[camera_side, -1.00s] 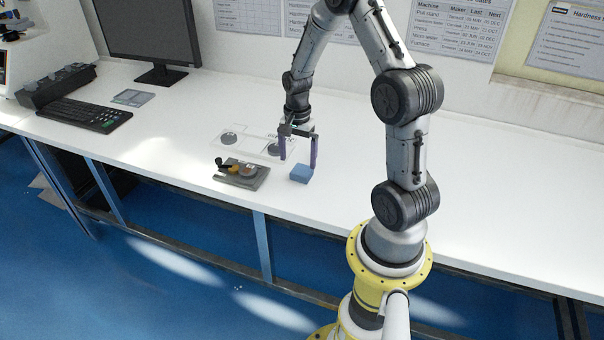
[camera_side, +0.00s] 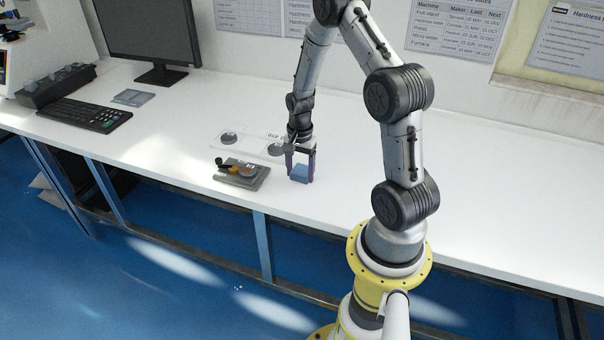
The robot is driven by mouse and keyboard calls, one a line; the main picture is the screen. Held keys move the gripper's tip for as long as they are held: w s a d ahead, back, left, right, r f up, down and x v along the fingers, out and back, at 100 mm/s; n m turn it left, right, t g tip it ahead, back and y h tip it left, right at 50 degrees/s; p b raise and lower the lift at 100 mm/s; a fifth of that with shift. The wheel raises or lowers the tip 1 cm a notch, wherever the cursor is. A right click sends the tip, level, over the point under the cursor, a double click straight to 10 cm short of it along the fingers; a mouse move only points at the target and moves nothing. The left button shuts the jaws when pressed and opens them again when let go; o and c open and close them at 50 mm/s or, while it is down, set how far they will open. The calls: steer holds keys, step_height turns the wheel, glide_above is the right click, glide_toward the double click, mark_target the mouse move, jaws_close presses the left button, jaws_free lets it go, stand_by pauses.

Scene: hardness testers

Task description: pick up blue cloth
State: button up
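The blue cloth (camera_side: 299,174) is a small folded block on the white bench near its front edge. My gripper (camera_side: 301,173) is lowered over it, with one finger on the left side of the cloth and the other on its right. The fingers stand apart by about the width of the cloth. Whether they touch it cannot be made out at this size. The cloth appears to rest on the bench.
A grey plate with a dark-handled tool (camera_side: 241,173) lies just left of the cloth. A white sheet with dark discs (camera_side: 252,143) lies behind it. A keyboard (camera_side: 85,115) and monitor (camera_side: 150,32) stand far left. The bench (camera_side: 480,190) is clear on the right.

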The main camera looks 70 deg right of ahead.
mark_target(300, 173)
steer(key=c, duration=0.6)
steer(key=shift+r, duration=0.1)
steer(key=shift+r, duration=0.55)
step_height(300, 173, up, 2)
steer(key=shift+a+r, duration=0.1)
steer(key=shift+r, duration=0.1)
steer(key=s+a+r, duration=0.5)
steer(key=s+r, duration=0.1)
steer(key=s, duration=0.1)
steer(key=s+a+r, duration=0.3)
steer(key=s, duration=0.1)
steer(key=shift+a+r, duration=0.2)
steer(key=shift+a, duration=0.15)
steer(key=shift+w, duration=0.1)
